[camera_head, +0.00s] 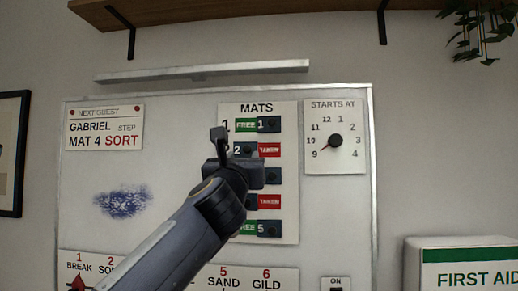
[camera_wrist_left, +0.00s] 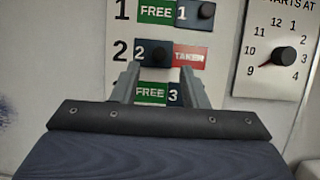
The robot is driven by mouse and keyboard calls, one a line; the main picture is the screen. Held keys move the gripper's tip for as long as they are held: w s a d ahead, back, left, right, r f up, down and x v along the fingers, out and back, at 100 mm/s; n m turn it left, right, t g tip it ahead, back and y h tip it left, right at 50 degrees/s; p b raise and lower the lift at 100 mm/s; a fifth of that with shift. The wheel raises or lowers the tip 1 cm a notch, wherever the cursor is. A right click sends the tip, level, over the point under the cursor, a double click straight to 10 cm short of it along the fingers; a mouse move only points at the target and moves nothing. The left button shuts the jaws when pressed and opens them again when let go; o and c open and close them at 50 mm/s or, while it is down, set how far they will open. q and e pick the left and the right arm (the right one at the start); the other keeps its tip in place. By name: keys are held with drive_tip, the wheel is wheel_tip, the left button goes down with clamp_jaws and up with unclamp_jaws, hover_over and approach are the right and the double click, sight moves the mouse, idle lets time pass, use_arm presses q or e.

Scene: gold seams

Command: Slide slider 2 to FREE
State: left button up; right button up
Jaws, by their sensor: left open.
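The MATS panel (camera_head: 287,112) hangs on the white board, with rows of dark sliders over green FREE and red TAKEN labels. Slider 2 (camera_head: 243,149) sits at the left of its row, with the red TAKEN label (camera_head: 269,150) showing to its right. In the left wrist view slider 2 (camera_wrist_left: 144,51) shows its number and a dark round knob (camera_wrist_left: 158,54). My left gripper (camera_head: 220,140) is open in front of the panel. In the left wrist view its fingertips (camera_wrist_left: 158,76) stand either side of and just below the knob; contact cannot be told. My right gripper is out of view.
Slider 1 (camera_wrist_left: 196,14) sits right, with FREE (camera_wrist_left: 156,11) showing; slider 3 (camera_wrist_left: 173,95) lies close below the fingers. A dial (camera_head: 335,141) is right of the panel. A metal ledge (camera_head: 200,71) runs above the board. A first aid box (camera_head: 462,265) stands lower right.

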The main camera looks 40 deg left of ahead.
sight(247, 149)
use_arm(q)
drive_tip(key=p+x, duration=0.2)
drive_tip(key=x, duration=0.3)
drive_tip(key=shift+w+a+r, duration=0.1)
drive_tip(key=shift+w+r, duration=0.05)
drive_tip(key=shift+w+a+p, duration=0.3)
drive_tip(key=shift+w, duration=0.05)
drive_tip(key=shift+c, duration=0.2)
clamp_jaws()
